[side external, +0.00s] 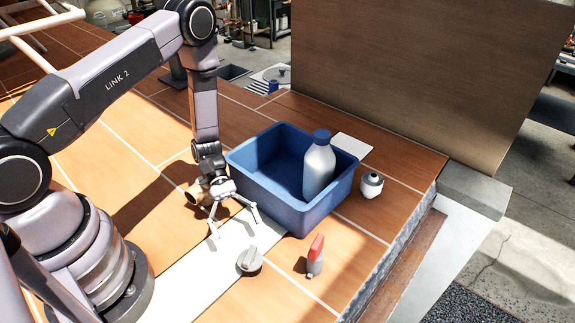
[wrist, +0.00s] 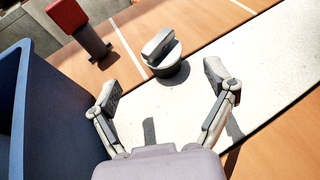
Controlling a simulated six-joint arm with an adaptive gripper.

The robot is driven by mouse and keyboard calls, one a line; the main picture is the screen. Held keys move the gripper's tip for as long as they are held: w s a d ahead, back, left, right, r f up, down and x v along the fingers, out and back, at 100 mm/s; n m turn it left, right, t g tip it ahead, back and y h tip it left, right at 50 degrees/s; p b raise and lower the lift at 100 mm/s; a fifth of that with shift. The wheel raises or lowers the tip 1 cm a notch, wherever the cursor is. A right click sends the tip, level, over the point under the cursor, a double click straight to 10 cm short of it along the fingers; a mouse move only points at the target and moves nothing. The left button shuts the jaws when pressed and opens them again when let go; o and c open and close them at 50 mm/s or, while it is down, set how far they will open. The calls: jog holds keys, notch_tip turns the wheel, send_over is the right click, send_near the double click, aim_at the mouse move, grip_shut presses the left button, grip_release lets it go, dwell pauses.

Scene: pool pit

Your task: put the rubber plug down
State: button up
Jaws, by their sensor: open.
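A round grey plug with a raised bar grip (side external: 250,261), which I take for the rubber plug, sits on the pale strip. It also shows in the wrist view (wrist: 170,68), standing on the strip beyond my fingertips. My gripper (side external: 236,226) is open, with its fingers spread wide and nothing between them. In the wrist view my gripper (wrist: 163,90) has one finger on either side of the plug's line, with the plug apart from both fingers. The plug's underside is hidden.
A blue bin (side external: 288,208) holding a grey bottle with a blue cap (side external: 319,168) stands close beside my gripper. A red-topped grey item (side external: 315,258) and a white-and-black jar (side external: 371,186) stand on the tiles. A tan round item (side external: 195,192) lies behind my gripper.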

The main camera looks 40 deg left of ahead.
jog(key=shift+v, duration=0.9)
jog(key=a+r+m+t+y, duration=0.1)
jog(key=a+r+m+y, duration=0.2)
jog(key=r, duration=0.8)
jog(key=a+r+m+t+y, duration=0.1)
jog(key=r+m+y, duration=0.35)
jog(key=r, duration=0.65)
jog(key=s+a+r+m+t+y, duration=0.5)
jog(key=s+r+t, duration=0.3)
jog(key=s+r, duration=0.4)
notch_tip(320, 180, up, 2)
jog(key=shift+a+r+m+t, duration=0.1)
jog(key=shift+a+m+t, duration=0.3)
jog(key=shift+a, duration=0.3)
